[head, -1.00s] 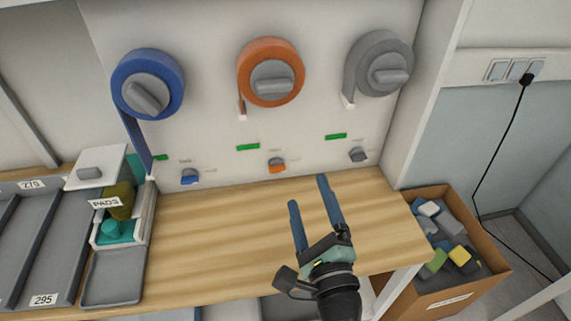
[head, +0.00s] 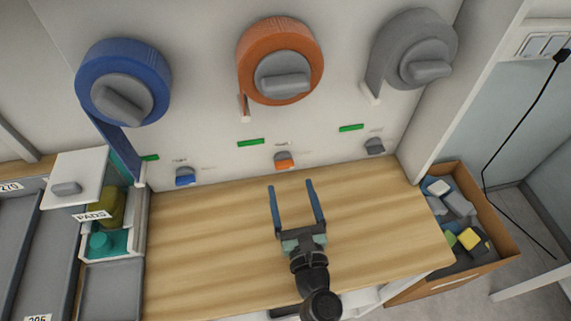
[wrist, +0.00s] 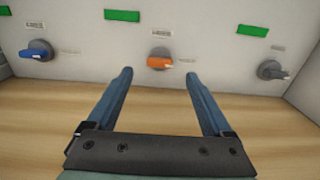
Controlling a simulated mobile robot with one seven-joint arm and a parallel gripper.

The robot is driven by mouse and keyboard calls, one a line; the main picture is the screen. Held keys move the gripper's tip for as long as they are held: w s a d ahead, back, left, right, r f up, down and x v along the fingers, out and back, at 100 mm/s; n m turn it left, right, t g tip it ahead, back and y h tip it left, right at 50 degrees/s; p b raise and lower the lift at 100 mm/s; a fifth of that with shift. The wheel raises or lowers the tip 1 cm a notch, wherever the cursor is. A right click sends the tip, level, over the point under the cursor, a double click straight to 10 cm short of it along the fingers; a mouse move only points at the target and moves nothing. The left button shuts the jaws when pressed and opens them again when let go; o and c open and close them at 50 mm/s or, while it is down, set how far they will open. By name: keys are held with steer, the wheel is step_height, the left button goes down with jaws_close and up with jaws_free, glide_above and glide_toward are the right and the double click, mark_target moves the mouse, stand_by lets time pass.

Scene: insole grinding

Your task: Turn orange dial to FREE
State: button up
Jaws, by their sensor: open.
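The orange dial (head: 283,160) is a small knob with an orange bar on a grey base, low on the white wall panel below the large orange reel (head: 280,62). In the wrist view the orange dial (wrist: 160,60) lies ahead, between the lines of the two fingers, its bar roughly level. The label lettering beside it is too small to read. My gripper (head: 292,188) is open and empty over the wooden bench, with blue fingers pointing at the panel. In the wrist view my gripper (wrist: 157,82) has its fingertips short of the dial, not touching it.
A blue dial (head: 185,176) and a grey dial (head: 375,146) flank the orange one. A green mark (head: 250,142) sits above it. The bench (head: 210,240) is clear. A pads dispenser (head: 105,215) stands left; a cardboard box (head: 495,235) of blocks stands right.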

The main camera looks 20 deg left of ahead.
mark_target(285, 168)
steer(key=x, duration=0.6)
steer(key=shift+w+a, duration=0.25)
jaws_close()
